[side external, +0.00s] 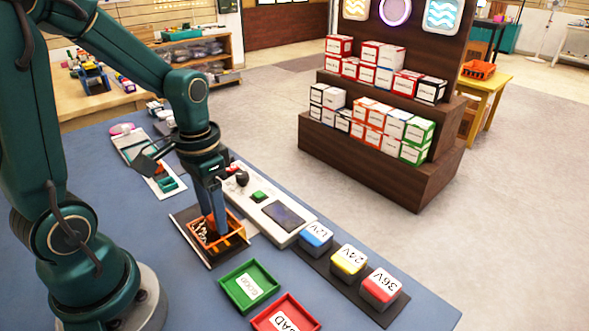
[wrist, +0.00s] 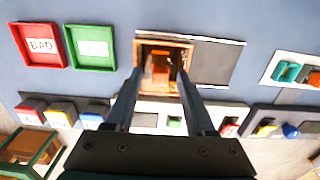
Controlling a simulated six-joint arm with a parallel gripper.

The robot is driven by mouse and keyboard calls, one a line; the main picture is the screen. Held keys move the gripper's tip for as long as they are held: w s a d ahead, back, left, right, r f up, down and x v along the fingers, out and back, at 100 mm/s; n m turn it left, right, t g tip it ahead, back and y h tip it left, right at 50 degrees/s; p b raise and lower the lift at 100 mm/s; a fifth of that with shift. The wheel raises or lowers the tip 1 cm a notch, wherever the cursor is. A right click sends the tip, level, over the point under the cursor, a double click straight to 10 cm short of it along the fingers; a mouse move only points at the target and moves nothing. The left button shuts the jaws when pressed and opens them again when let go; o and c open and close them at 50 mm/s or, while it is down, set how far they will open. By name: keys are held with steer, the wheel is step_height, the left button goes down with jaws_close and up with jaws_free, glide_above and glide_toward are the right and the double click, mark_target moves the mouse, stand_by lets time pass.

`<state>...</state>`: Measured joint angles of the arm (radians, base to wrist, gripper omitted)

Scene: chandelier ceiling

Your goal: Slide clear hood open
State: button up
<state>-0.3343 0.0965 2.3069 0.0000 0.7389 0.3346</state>
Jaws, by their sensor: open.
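An orange open-topped box (side external: 233,247) sits on the blue table below my gripper (side external: 216,228). In the wrist view the box (wrist: 163,40) lies straight ahead, with dark contents inside. My gripper (wrist: 160,74) points down at it with its two fingers apart, one toward each side of the box. An orange-brown upright piece shows between the fingers; I cannot tell whether they touch it. A clear hood cannot be made out for sure in either view. A dark flat strip (wrist: 216,62) lies beside the box.
A white control panel (side external: 272,211) with a dark screen runs behind the box. Blue (side external: 316,238), yellow (side external: 349,260) and red (side external: 381,288) blocks stand on a dark strip at right. Green (side external: 249,286) and red (side external: 286,317) trays lie in front.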

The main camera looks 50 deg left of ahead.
steer(key=shift+f, duration=0.1)
jaws_close()
stand_by(1.4)
